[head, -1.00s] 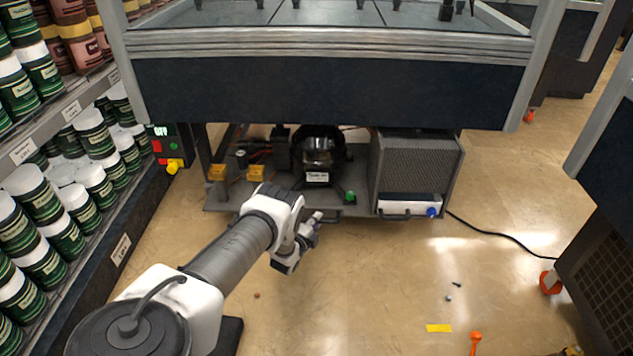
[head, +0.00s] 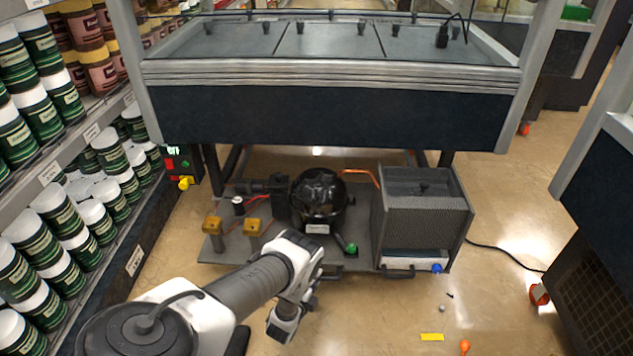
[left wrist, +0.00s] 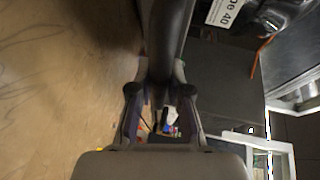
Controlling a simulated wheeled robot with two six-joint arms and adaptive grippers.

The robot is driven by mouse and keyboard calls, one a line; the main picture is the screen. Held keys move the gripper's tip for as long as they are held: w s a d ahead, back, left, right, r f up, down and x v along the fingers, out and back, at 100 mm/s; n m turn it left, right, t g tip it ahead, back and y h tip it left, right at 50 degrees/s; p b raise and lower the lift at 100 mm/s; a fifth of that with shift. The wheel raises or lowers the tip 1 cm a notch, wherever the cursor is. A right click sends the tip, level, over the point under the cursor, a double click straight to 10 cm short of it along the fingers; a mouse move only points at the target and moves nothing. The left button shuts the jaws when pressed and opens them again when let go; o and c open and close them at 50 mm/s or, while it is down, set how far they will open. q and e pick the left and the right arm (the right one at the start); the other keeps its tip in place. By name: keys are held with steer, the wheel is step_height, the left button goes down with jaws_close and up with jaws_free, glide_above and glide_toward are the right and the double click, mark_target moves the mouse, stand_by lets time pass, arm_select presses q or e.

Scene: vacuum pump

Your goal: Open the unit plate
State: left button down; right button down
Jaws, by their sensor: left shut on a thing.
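The unit plate (head: 361,262) is a grey board low under the freezer cabinet. It sticks out in front of the cabinet and carries a black compressor (head: 320,196). My left gripper (head: 314,282) is at the plate's front edge, by a dark handle (head: 335,271). In the left wrist view, my left gripper (left wrist: 160,90) has its fingers on both sides of a thick dark bar, the handle (left wrist: 172,42), and is shut on it. The fingertip contact is partly hidden in the head view. My right gripper is not in view.
A grey mesh box (head: 428,215) stands on the plate's right side, with yellow-brown fittings (head: 212,236) on its left. Shelves of jars (head: 70,215) line the left. A black cable (head: 505,256) lies on the floor at right. The floor in front is mostly clear.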

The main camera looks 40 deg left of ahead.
arm_select(q)
steer(key=shift+s+d, duration=0.55)
steer(key=shift+s, duration=0.1)
steer(key=c, duration=1.1)
jaws_free()
steer(key=v, duration=1.2)
